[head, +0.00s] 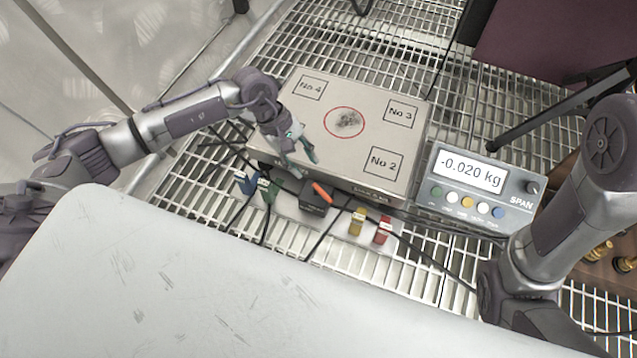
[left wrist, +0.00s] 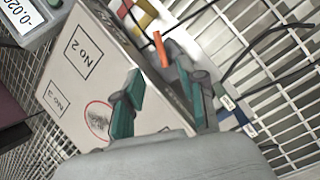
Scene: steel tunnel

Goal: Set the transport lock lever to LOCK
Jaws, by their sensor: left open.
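The transport lock lever (head: 322,192) is a small orange handle on a dark block at the front edge of the metal weighing platform (head: 345,172). Its orange handle also shows in the left wrist view (left wrist: 160,49), beyond the fingertips. No LOCK marking is readable. My left gripper (head: 307,165) has green-tipped fingers. It is open and empty, over the platform's front edge just behind and left of the lever, apart from it. In the left wrist view the open fingers (left wrist: 163,84) frame the platform edge. My right gripper is out of view; only my right arm shows.
A scale display (head: 475,180) reading -0.020 kg stands right of the platform. Blue and green connectors (head: 257,187) lie left of the lever; yellow (head: 357,222) and red (head: 383,231) ones lie right. Black cables cross the grating (head: 455,110). A pale panel (head: 190,285) fills the foreground.

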